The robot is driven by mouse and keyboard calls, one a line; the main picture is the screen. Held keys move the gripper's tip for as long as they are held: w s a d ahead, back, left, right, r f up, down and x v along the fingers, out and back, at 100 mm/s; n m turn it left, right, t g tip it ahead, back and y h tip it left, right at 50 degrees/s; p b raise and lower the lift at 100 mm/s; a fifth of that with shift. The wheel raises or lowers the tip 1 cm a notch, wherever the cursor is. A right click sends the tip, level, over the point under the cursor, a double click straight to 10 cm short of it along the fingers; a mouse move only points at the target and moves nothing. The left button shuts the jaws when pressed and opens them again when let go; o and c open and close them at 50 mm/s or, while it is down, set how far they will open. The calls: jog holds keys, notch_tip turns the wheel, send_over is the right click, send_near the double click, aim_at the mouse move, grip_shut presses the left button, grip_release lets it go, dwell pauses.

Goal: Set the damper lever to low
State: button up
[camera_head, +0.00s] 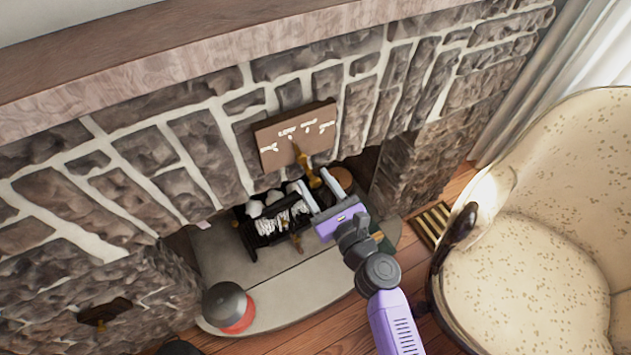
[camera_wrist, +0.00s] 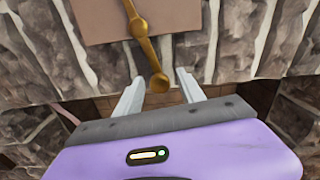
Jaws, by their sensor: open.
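The damper lever (camera_head: 306,166) is a brass bar with a round knob at its lower end. It is mounted on a brown plaque (camera_head: 270,133) with white markings too small to read. Its upper tip points up and slightly left, near the middle markings. My gripper (camera_head: 313,178) is open just below the plaque, with a finger on each side of the lever's lower end. In the wrist view the knob (camera_wrist: 160,83) sits between the two pale fingers of my gripper (camera_wrist: 160,76), with gaps visible on both sides. The lever there slants down to the right.
The stone fireplace wall (camera_head: 190,140) stands behind the plaque. Below is a hearth (camera_head: 285,300) with a dark grate of logs (camera_head: 275,225) beside my gripper. A grey and red round object (camera_head: 230,307) is at the front left. A cream armchair (camera_head: 550,230) stands at right.

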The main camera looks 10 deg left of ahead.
jog(key=v, duration=0.7)
jog(key=shift+s+d, duration=0.1)
jog(key=shift+s, duration=0.05)
dwell(0.3)
